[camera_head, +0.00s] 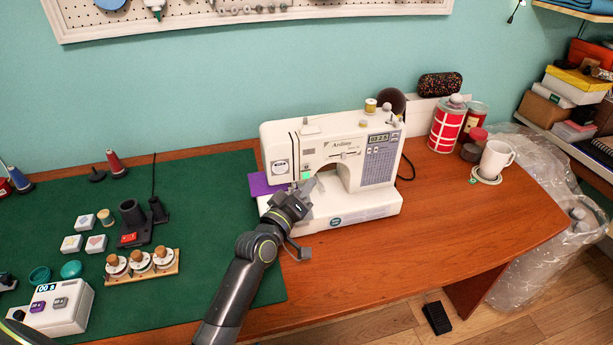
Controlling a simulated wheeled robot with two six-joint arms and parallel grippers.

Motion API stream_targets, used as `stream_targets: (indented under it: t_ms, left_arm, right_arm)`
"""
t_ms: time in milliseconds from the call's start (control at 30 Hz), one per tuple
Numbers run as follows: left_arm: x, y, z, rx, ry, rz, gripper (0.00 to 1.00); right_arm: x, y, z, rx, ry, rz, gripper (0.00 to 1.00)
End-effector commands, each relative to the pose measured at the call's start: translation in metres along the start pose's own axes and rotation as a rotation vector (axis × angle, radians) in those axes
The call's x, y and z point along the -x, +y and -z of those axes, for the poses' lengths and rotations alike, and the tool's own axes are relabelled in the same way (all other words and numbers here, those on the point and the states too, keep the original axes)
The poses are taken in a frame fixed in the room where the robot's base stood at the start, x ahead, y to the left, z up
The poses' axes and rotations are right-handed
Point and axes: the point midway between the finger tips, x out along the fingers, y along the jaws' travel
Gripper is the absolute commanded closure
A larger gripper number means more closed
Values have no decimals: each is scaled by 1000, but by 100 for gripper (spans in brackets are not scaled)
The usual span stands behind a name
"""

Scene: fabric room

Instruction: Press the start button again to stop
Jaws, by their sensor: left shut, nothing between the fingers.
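The white sewing machine (350,206) stands on the wooden table, with a small lit display (379,138) at its upper right. A small green lit square (306,175), which looks like the start button, is on the lower left of its front. My left gripper (309,187) is shut and empty, with its tips just below and in front of the green square. I cannot tell whether the tips touch it. A purple piece of fabric (262,184) lies at the machine's left side. My right gripper is not in view.
A green mat (200,200) on the left holds spools, small white boxes and a white timer box (58,308). A white mug (494,158) and red tins (446,126) stand at the right. The table front right is clear. A black pedal (437,318) is on the floor.

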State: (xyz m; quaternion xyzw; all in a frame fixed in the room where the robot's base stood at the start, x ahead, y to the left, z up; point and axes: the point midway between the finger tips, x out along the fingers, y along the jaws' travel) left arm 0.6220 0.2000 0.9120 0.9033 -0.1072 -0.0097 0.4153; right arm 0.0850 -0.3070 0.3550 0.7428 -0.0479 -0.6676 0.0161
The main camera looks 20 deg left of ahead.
Motion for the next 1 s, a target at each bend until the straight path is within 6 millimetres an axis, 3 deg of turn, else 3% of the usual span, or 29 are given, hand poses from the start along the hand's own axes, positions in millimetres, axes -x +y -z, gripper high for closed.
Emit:
stream_targets:
  t_ms: [233,733,1000]
  left_arm:
    - [4,2,-3,2,-1,1,100]
    - [38,26,-28,3,0,0,100]
    - [42,30,-31,0,0,1,100]
  right_arm:
    - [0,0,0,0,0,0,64]
    - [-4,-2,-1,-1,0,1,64]
    - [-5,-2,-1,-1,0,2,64]
